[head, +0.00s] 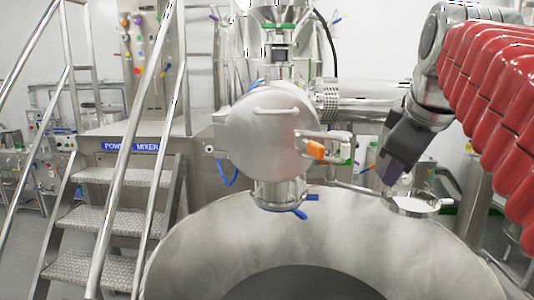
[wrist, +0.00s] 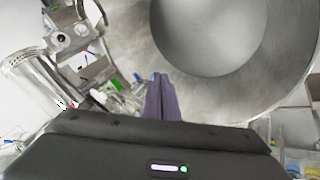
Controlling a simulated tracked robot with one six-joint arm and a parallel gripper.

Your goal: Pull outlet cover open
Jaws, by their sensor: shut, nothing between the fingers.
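The outlet cover (head: 262,140) is a round steel disc with a bar handle (head: 285,112) across its upper part, in the middle of the head view. It faces the camera, and I cannot tell if it is shut tight. A steel latch with an orange knob (head: 315,149) sticks out at its right side. My gripper (head: 391,172) is to the right of the cover and latch, apart from them, pointing down. Its purple fingers (wrist: 161,98) are together in the wrist view, with nothing between them. The cover cannot be made out for sure in the wrist view.
A large round steel vessel (head: 215,250) fills the lower front; its wide rim also shows in the wrist view (wrist: 285,60). A small open steel port (head: 415,205) is below my gripper. Steps with handrails (head: 115,212) stand at left. A horizontal steel pipe (head: 375,98) runs behind.

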